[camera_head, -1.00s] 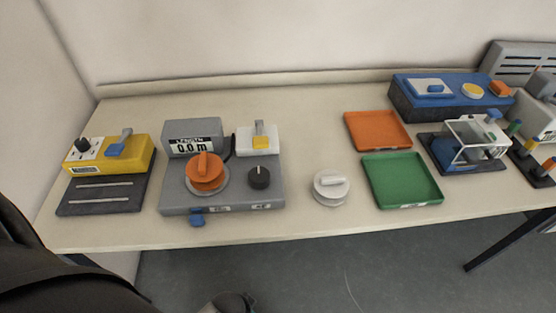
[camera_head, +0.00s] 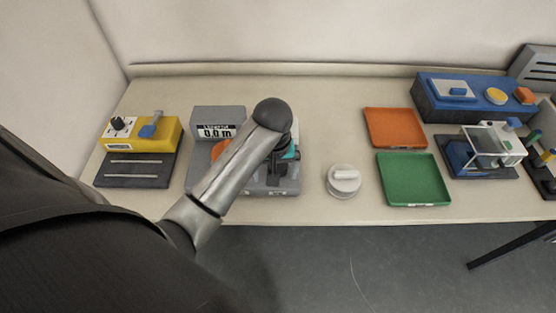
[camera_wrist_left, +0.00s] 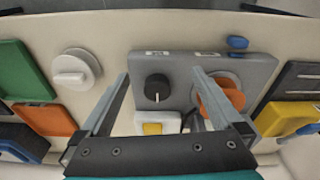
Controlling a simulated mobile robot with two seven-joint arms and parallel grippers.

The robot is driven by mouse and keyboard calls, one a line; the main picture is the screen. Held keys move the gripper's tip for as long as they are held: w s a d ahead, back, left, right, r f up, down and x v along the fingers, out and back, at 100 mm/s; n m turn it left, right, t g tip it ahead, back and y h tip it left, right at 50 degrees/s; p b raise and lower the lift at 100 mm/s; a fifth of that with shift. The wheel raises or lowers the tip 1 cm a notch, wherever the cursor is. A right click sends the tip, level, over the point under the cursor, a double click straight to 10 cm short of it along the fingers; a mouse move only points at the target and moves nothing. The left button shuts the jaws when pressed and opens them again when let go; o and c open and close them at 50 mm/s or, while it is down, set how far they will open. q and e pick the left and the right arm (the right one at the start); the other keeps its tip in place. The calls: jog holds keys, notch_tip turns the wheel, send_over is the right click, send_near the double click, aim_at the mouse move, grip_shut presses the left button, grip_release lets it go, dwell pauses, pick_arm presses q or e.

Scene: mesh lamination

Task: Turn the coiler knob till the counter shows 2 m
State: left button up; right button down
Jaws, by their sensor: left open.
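The grey coiler (camera_head: 205,178) stands on the table, left of centre, and its counter (camera_head: 216,131) reads 0.0 m. In the head view my left arm hides most of its top, with only a bit of the orange knob (camera_head: 218,148) showing. My left gripper (camera_wrist_left: 160,75) is open above the coiler. The black knob lies between its two fingers in the picture, and one finger overlaps the orange knob. I see no contact with the black knob. My right gripper is not in view.
A white round knobbed piece (camera_head: 343,181) stands right of the coiler, then green (camera_head: 446,203) and orange (camera_head: 422,142) trays. A yellow device (camera_head: 155,141) is at left. A blue unit (camera_head: 432,107) is at the back right. Bare table lies along the front edge.

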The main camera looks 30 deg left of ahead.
aim_at(278, 167)
pick_arm(q)
jog(key=w+a+r+n+g, duration=0.1)
jog(key=w+a+r+n, duration=0.3)
jog(key=w+r+n, duration=0.3)
jog(key=shift+h, duration=0.3)
jog(key=f+b, duration=0.1)
jog(key=f, duration=0.4)
jog(key=w+f+b, duration=0.1)
jog(key=f, duration=0.4)
jog(key=f+b, duration=0.1)
jog(key=f, duration=0.5)
jog(key=shift+w+a+b, duration=0.15)
jog(key=shift+b, duration=0.15)
jog(key=shift+c, duration=0.2)
jog(key=c, duration=1.3)
jog(key=shift+m, duration=0.4)
